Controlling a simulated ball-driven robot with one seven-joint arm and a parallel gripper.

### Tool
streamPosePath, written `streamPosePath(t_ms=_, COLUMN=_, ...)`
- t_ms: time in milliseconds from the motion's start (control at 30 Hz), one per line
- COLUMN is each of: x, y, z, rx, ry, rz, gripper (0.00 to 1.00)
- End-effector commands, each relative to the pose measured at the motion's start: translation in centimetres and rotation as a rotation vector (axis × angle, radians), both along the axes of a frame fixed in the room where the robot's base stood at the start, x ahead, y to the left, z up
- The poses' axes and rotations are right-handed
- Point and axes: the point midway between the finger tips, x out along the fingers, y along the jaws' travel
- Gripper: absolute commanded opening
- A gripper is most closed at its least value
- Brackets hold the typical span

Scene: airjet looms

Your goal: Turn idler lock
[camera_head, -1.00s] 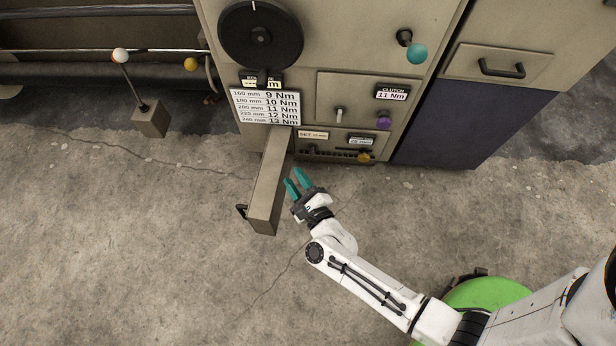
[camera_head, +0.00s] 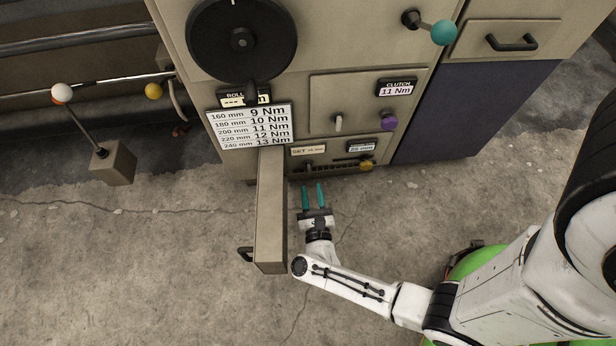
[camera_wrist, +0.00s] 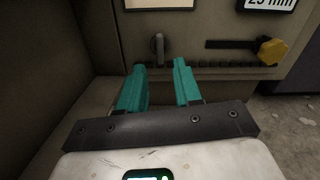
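My gripper (camera_head: 312,187) has two teal fingers, apart and empty, pointing at the low panel of the machine. In the wrist view my gripper (camera_wrist: 160,66) is just below a small dark grey lever (camera_wrist: 157,47), which hangs upright, apart from the fingers as far as I can see. The lever (camera_head: 309,167) also shows in the head view, at the left end of a toothed strip. A yellow knob (camera_wrist: 270,50) sits right of it on a slot; it also shows in the head view (camera_head: 366,165). No label names the idler lock; the grey lever may be it.
A long box-shaped drawer (camera_head: 271,215) juts out just left of my gripper, close to the arm. Above are a pale lever (camera_head: 338,123), a purple knob (camera_head: 388,121) and a black wheel (camera_head: 241,38).

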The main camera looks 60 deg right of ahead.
Motion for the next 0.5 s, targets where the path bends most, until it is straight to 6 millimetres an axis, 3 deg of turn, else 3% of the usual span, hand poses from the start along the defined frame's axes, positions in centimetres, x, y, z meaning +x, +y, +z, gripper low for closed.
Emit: streamPosePath(t_ms=500, x=3.4, y=-4.3, z=0.0, rx=-0.001, ry=0.0, rz=0.001, gripper=0.34)
